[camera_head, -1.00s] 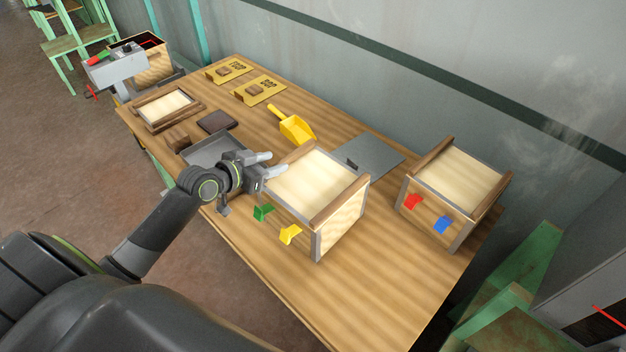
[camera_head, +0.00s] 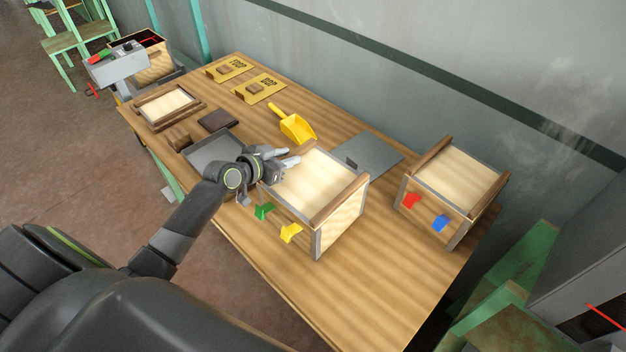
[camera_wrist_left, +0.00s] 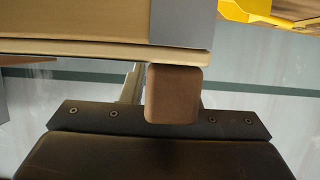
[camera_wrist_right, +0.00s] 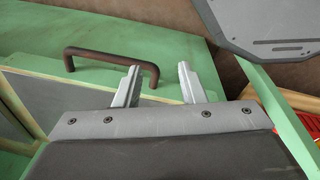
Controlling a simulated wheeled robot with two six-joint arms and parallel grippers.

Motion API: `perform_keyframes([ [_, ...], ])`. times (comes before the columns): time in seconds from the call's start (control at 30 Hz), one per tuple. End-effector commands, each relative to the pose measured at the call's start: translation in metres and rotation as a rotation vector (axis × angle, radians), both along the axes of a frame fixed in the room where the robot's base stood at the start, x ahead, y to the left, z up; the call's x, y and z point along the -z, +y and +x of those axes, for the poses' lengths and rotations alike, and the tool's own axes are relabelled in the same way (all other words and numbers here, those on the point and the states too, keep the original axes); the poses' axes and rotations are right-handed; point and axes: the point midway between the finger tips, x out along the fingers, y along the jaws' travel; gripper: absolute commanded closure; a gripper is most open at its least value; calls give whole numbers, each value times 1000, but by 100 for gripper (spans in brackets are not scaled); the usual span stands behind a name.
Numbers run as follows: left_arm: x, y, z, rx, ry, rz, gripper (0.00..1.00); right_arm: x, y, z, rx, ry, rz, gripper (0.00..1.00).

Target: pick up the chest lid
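A wooden chest (camera_head: 341,220) with grey corner strips stands mid-table. Its cream top (camera_head: 318,185) has brown side rails; I cannot tell whether this top is a separate lid. My right gripper (camera_wrist_right: 156,87) is open and empty, close to a brown handle (camera_wrist_right: 110,60) on a green panel.
A second chest (camera_head: 434,211) stands to the right. A low framed cream box (camera_head: 147,108) is at far left. A yellow scoop (camera_head: 297,127) and a grey plate (camera_head: 372,158) lie behind the middle chest. A grey tray (camera_head: 213,153) lies left. The front right tabletop is clear.

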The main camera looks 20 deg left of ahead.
Motion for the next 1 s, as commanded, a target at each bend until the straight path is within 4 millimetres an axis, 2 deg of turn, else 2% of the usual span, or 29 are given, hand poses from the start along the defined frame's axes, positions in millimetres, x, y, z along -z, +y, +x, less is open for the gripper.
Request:
perform_keyframes([
  [0.03, 0, 0, 0, 0, 0, 0, 78, 0, 0, 0, 0, 0, 0, 64],
  [0.2, 0, 0, 0, 0, 0, 0, 100, 0, 0, 0, 0, 0, 0, 64],
  [0.6, -5, 0, 0, 1, -3, -1, 100, 0, 1, 0, 1, 0, 1, 64],
  [0.77, -25, 0, 0, 2, -6, 2, 100, 1, 2, 0, 1, 1, 3, 64],
  [1.0, -73, 0, 0, 3, -6, 3, 100, 6, 3, 0, 1, 1, 3, 64],
])
